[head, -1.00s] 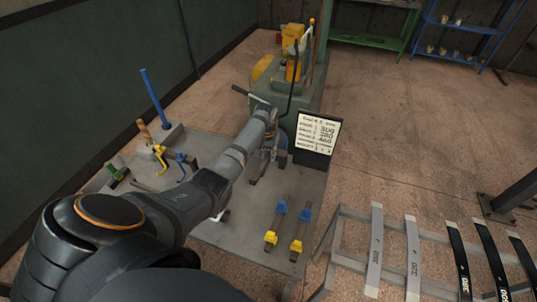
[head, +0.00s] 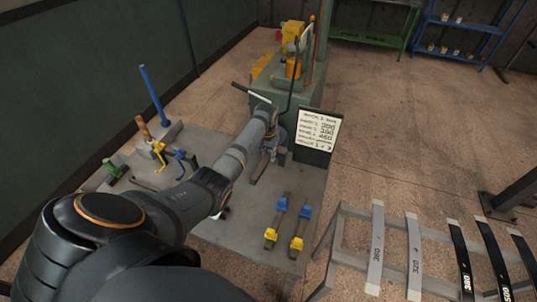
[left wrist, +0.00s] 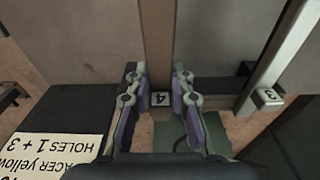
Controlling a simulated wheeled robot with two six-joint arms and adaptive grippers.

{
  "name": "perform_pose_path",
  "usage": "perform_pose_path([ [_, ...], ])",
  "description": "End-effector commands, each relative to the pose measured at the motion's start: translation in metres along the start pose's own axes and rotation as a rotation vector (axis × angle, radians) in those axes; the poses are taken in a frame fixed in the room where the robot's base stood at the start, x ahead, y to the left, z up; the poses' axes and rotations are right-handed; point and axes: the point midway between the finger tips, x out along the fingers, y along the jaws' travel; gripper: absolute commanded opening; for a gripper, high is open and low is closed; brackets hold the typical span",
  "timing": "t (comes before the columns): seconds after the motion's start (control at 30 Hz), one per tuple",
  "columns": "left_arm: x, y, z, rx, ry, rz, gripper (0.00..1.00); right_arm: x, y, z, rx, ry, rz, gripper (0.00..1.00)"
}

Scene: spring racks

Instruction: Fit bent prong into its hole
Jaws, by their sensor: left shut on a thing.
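My left arm comes in from the left of the head view and reaches over the grey plate (head: 235,240). My left gripper (head: 270,153) shows small and partly hidden by its wrist. In the left wrist view, the two fingers of the left gripper (left wrist: 160,90) stand either side of a brownish bar (left wrist: 159,40) and are shut on it. A tag with a 4 (left wrist: 160,99) shows between the fingers. To the right is a pale metal bar (left wrist: 285,55) with a tag reading 3. I cannot make out a bent prong or its hole for certain. My right gripper is not in view.
A sign board (head: 318,130) stands right of the gripper. A green machine (head: 290,85) is behind it. Blue and yellow pieces (head: 281,205) lie on the plate. Hand tools and a blue pole (head: 152,95) are at left. A rack of numbered strips (head: 376,245) is at right.

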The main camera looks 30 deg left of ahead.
Motion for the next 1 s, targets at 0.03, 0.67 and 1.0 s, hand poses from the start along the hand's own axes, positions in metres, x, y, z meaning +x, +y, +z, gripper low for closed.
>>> perform_pose_path([
  [0.03,0.000,0.000,-0.001,0.000,0.003,0.000,0.00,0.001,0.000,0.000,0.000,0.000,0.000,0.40],
  [0.67,-0.009,0.000,0.000,0.000,0.000,0.000,0.48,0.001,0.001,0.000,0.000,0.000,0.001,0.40],
  [1.0,-0.088,0.000,-0.001,0.001,0.004,0.000,0.48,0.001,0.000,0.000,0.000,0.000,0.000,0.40],
])
